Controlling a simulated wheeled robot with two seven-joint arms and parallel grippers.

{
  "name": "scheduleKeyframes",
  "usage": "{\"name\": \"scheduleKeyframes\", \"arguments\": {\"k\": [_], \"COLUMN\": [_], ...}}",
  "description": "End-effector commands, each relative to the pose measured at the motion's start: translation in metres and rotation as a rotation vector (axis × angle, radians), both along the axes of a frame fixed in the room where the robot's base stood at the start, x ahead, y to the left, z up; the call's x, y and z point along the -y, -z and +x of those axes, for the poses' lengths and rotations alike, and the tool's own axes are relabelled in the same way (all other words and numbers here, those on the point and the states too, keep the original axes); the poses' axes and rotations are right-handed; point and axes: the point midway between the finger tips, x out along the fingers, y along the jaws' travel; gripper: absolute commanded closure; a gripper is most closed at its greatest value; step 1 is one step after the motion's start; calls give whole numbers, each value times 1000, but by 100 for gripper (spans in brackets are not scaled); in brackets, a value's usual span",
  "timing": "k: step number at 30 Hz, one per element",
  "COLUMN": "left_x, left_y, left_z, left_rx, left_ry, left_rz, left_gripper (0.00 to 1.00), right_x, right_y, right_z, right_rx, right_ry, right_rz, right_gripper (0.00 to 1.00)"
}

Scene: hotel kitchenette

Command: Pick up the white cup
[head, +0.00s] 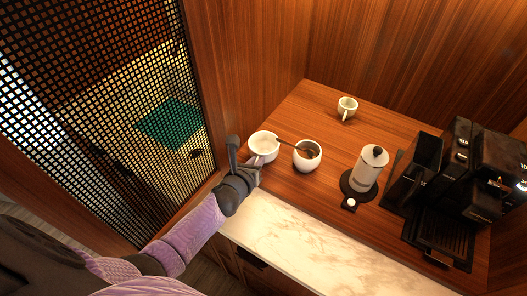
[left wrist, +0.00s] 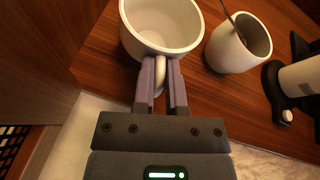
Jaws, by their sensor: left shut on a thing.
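The white cup (head: 263,148) is at the left of the wooden counter, near the mesh partition. In the left wrist view the cup (left wrist: 161,28) is upright, with its handle toward me. My left gripper (head: 254,168) is at the near side of the cup. In the left wrist view its two purple fingers (left wrist: 160,82) are shut on the cup's handle, one on each side. I cannot tell whether the cup's base touches the counter. My right gripper is not in view.
A white pot with a spoon (head: 307,156) stands close to the cup's right. A small cup (head: 347,107) is at the back. A white grinder-like canister (head: 370,168) and a black coffee machine (head: 470,170) stand to the right. The marble front strip (head: 300,248) is clear.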

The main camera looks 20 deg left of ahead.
Motion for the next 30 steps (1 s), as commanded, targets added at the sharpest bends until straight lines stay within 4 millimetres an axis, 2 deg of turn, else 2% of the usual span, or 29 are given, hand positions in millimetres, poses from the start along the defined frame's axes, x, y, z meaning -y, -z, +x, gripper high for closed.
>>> {"name": "scheduleKeyframes", "arguments": {"k": [13, 18, 23, 30], "left_x": [0, 0, 1, 3], "left_y": [-2, -20, -16, -12], "left_z": [0, 0, -35, -111], "left_rx": [2, 3, -3, -3], "left_ry": [1, 2, 1, -1], "left_rz": [1, 2, 0, -3], "left_gripper": [100, 100, 100, 100], "right_x": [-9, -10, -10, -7], "right_y": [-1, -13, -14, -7], "right_z": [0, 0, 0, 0], "right_rx": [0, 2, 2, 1], "right_ry": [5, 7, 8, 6], "right_rz": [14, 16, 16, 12], "right_gripper": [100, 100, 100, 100]}}
